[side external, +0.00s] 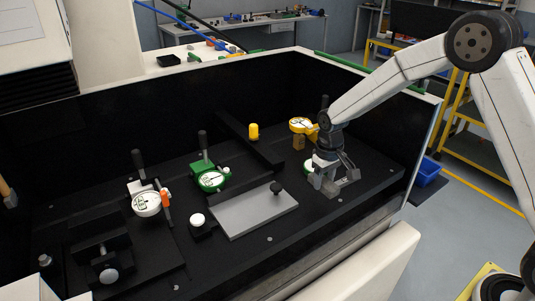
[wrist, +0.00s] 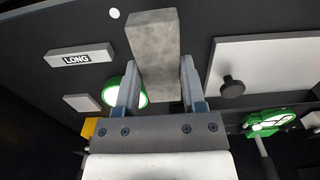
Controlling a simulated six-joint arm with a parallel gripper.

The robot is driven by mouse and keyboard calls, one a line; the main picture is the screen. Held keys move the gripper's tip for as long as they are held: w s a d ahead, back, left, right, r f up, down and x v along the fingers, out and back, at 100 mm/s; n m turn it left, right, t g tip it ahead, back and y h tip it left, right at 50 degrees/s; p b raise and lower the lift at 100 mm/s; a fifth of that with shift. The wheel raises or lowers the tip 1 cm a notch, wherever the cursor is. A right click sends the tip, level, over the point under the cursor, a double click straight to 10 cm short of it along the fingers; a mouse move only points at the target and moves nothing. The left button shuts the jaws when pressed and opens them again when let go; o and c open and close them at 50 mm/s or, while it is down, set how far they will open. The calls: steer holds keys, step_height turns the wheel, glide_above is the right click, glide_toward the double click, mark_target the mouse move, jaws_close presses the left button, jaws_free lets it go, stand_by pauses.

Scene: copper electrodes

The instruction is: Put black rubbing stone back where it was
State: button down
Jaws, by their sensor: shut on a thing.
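A grey rectangular block (wrist: 155,50), which looks like the rubbing stone though it appears grey rather than black, is held between the two fingers of my gripper (wrist: 158,82) in the wrist view. The block's far end sticks out past the fingertips. In the side external view my gripper (side external: 335,176) is low over the right part of the black work surface, with the grey block (side external: 326,186) in it. I cannot tell whether the block touches the surface.
A light grey plate (side external: 250,212) with a black knob lies left of my gripper. A green dial gauge (side external: 211,180), a yellow one (side external: 300,125) and a white one (side external: 147,204) stand around. A bar marked LONG (wrist: 80,56) lies nearby. Dark walls (side external: 100,135) enclose the surface.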

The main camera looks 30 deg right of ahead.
mark_target(317, 198)
steer(key=shift+w+f, duration=0.55)
steer(key=shift+f, duration=0.05)
steer(key=shift+w+f, duration=0.2)
steer(key=shift+f, duration=1.6)
steer(key=shift+f, duration=0.15)
steer(key=shift+c, duration=0.9)
jaws_free()
step_height(317, 198, up, 12)
steer(key=shift+r, duration=0.15)
